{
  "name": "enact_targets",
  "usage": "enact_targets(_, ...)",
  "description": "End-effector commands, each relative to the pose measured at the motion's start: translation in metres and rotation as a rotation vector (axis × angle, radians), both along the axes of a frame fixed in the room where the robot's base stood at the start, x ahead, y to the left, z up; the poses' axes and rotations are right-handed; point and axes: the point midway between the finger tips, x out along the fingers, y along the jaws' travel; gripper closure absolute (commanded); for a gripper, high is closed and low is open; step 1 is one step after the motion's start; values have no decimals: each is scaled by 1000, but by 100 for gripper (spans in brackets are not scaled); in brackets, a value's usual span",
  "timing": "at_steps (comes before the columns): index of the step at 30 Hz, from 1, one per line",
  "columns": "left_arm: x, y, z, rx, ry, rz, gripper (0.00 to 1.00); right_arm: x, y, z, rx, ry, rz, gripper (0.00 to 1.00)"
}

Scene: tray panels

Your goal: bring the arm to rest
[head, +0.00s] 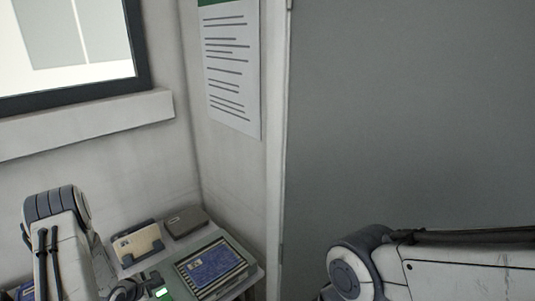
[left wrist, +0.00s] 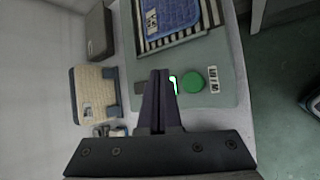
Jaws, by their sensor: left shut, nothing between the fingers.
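My left arm (head: 60,240) comes in from the left of the head view, beside the table corner. In the left wrist view my left gripper (left wrist: 159,75) is shut, with its two dark fingers together and nothing between them. It hangs over the grey-green mat (left wrist: 215,55), and its fingers partly hide a small bright green item (left wrist: 173,84). My right arm (head: 430,268) shows at the lower right of the head view, but its gripper is out of view.
The table (head: 248,269) stands in the wall corner. It holds a blue panel (head: 210,266) on a striped tray, a tan box (head: 138,245) and a dark box (head: 185,221). A green disc (left wrist: 191,82) lies beside the fingers. A grey door-like panel (head: 410,120) fills the right.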

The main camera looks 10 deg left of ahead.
Motion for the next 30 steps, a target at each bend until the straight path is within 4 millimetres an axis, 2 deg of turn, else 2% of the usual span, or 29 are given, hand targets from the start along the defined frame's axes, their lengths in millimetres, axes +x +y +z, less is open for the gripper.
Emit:
enact_targets(4, 34, -40, 26, 250, 72, -248, 100, 0, 0, -22, 0, 0, -2, 50)
enact_targets(7, 48, -88, 54, 467, 140, -490, 100, 0, 0, -38, 0, 0, -3, 50)
enact_targets(10, 46, -143, 83, 657, 200, -746, 100, 0, 0, -53, 0, 0, -4, 50)
enact_targets(13, 25, -202, 109, 813, 244, -1017, 100, 0, 0, -67, 0, 0, -5, 50)
enact_targets(17, -27, -275, 136, 965, 262, -1394, 100, 0, 0, -86, 0, 1, -6, 50)
enact_targets(18, -49, -295, 143, 1000, 258, -1517, 100, 0, 0, -92, 0, 1, -6, 50)
enact_targets(20, -85, -322, 150, 1043, 240, -1708, 100, 0, 0, -101, 0, 1, -7, 50)
enact_targets(21, -110, -337, 154, 1063, 219, -1836, 100, 0, 0, -106, 0, 1, -7, 50)
enact_targets(24, -171, -363, 161, 1088, 150, -2133, 100, 0, 0, -117, 0, 1, -8, 50)
enact_targets(27, -221, -375, 164, 1087, 69, -2373, 100, 0, 0, -125, 0, 1, -9, 50)
enact_targets(30, -254, -378, 166, 1075, 0, -2531, 100, 0, 0, -129, 0, 1, -9, 50)
